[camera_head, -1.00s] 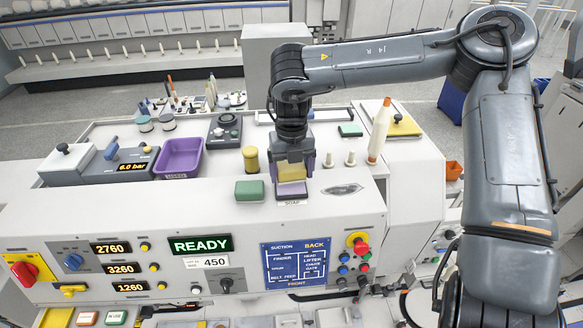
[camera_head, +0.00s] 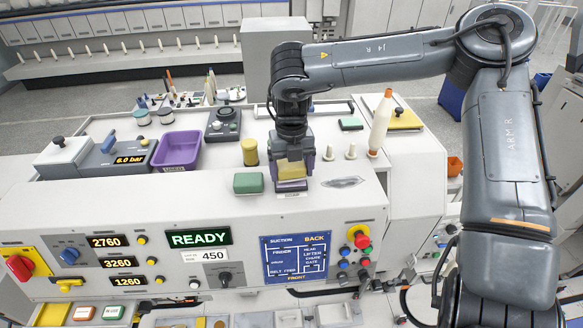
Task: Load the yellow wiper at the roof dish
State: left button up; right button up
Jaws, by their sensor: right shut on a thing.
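My right gripper (camera_head: 291,170) points down at the top of the white machine housing. It is shut on the yellow wiper (camera_head: 290,169), a small block between its fingers. Directly below the wiper is a small purple dish (camera_head: 293,186), with a label at its front. The wiper hides the dish's middle, and I cannot tell whether the two touch. My left gripper is not in view.
A green block (camera_head: 248,183) and a yellow cylinder (camera_head: 249,152) stand just left of the gripper. White pegs (camera_head: 329,153) and a tall cone (camera_head: 380,125) stand right. A purple tray (camera_head: 177,150) lies farther left.

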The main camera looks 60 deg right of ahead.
aim_at(292, 167)
jog(key=shift+f, duration=0.45)
dwell(0.4)
jog(key=shift+f+b, duration=0.1)
jog(key=shift+b, duration=0.25)
dwell(0.8)
notch_tip(292, 167, up, 7)
jog(key=p, duration=0.6)
dwell(0.3)
dwell(0.4)
